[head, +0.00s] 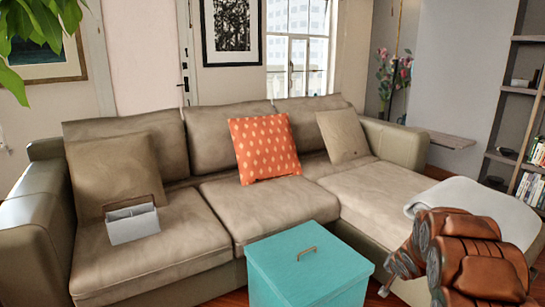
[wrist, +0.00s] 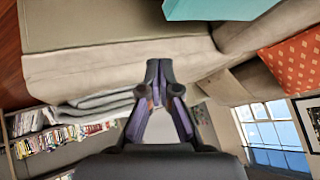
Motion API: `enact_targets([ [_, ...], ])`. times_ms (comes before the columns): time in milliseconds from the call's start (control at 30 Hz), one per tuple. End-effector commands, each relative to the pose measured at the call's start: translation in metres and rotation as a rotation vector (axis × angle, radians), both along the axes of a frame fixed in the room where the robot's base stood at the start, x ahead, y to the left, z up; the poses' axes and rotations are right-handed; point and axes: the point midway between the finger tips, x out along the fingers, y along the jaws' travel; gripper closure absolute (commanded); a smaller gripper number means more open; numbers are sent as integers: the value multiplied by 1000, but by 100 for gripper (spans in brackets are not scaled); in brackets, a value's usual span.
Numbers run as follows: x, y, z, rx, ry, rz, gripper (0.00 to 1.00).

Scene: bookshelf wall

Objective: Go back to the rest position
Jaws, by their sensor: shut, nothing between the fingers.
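My gripper (wrist: 158,66) shows in the middle of the wrist view, its dark fingers with purplish sides. The fingertips meet and hold nothing. Free space lies around the tips, and the beige sofa (wrist: 120,72) shows beyond them. The wrist picture is turned, with the floor at its upper left and the window at its lower right. I cannot make out the gripper's fingers in the head view.
A teal box (head: 309,262) stands before the sofa (head: 265,207), which holds an orange cushion (head: 263,148) and a small grey holder (head: 132,224).

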Motion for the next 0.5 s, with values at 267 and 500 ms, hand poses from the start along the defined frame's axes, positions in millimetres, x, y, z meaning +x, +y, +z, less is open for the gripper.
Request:
enact_targets([
  [267, -58, 14, 102, -113, 137, 5, 100],
  [500, -122, 34, 169, -168, 278, 31, 100],
])
